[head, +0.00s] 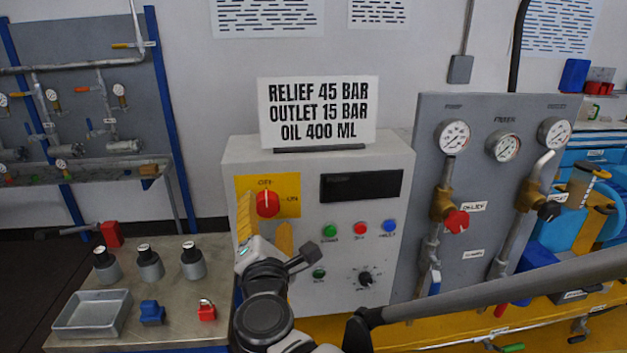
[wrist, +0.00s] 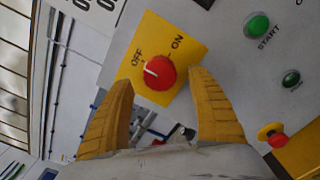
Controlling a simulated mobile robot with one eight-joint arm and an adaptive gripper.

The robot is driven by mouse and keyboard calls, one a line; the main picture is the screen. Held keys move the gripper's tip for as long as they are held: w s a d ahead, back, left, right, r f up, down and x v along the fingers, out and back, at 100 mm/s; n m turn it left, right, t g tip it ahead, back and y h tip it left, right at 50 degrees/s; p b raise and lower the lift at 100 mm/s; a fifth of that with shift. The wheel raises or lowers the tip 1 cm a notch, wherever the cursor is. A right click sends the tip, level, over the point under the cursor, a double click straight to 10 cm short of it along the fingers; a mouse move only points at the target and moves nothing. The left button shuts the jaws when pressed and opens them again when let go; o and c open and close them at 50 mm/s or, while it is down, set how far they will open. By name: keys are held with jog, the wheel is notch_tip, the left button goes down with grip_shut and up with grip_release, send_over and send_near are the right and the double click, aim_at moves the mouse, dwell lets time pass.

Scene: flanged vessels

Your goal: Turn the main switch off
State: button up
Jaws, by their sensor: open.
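The main switch is a red round knob (head: 267,203) on a yellow plate on the grey control box. It also shows in the wrist view (wrist: 162,74), with OFF and ON labels on the plate. Its white mark points roughly toward OFF in both views. My gripper (head: 264,231) is open and empty, its yellow fingers just below and left of the knob in the head view. In the wrist view my gripper (wrist: 161,77) has one finger on each side of the knob. I cannot tell whether either finger touches it.
The control box (head: 340,275) carries a dark display, several buttons and a black selector. A gauge panel (head: 400,200) with valves stands to the right. A metal bench (head: 170,305) at left holds a tray (head: 58,322), weights, a blue block and a red padlock.

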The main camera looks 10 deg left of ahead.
jog(key=v, duration=0.8)
jog(key=shift+s, duration=0.2)
jog(key=w+d+f+m+g+h, duration=0.1)
jog(key=d+f+m+g+h, duration=0.25)
jog(key=d+m, duration=0.65)
jog(key=w+d+f+m+g+h, duration=0.1)
jog(key=d+f+m+g+h, duration=0.25)
jog(key=d, duration=1.05)
jog(key=s+d+f+m+g+y, duration=0.1)
jog(key=s+d+f+m, duration=0.1)
jog(key=s+d+m, duration=0.2)
jog(key=s+d+f+m+g+y, duration=0.1)
jog(key=s+d+f+m+g, duration=0.1)
jog(key=s+m, duration=0.4)
jog(key=d+m, duration=0.1)
jog(key=m, duration=0.4)
jog(key=shift+s+d+f+y, duration=0.3)
jog(key=shift+s+d+f, duration=0.05)
jog(key=shift+d, duration=0.05)
jog(key=shift+c, duration=0.2)
